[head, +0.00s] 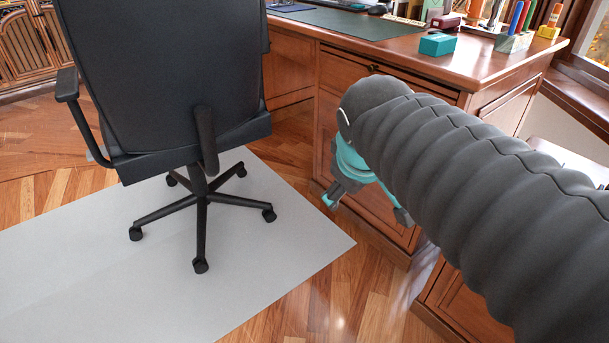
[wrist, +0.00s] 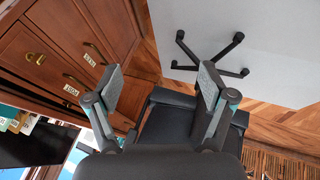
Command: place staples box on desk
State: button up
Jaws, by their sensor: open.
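The wooden desk (head: 482,65) fills the upper right of the head view, with drawers in its front. A small teal box (head: 438,44) sits on the desk top near its front edge. I cannot read a label to tell whether it is the staples box. My gripper (head: 366,208) hangs in front of the drawers, below the desk top and apart from the teal box. In the wrist view my gripper (wrist: 160,82) has its two fingers spread wide with nothing between them. The desk's drawer fronts (wrist: 75,35) show at the left there.
A black office chair (head: 165,80) stands left of my gripper on a pale floor mat (head: 290,235). A dark green desk pad (head: 350,22), a pen holder (head: 514,42) and other items occupy the desk top. Bare wood surrounds the teal box.

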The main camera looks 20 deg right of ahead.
jog(key=s+a+f+m+y, duration=0.2)
jog(key=s+a+f+m, duration=0.2)
jog(key=s+f, duration=0.2)
jog(key=shift+s+a+f, duration=0.15)
jog(key=shift+s+a, duration=0.2)
jog(key=shift+s, duration=0.15)
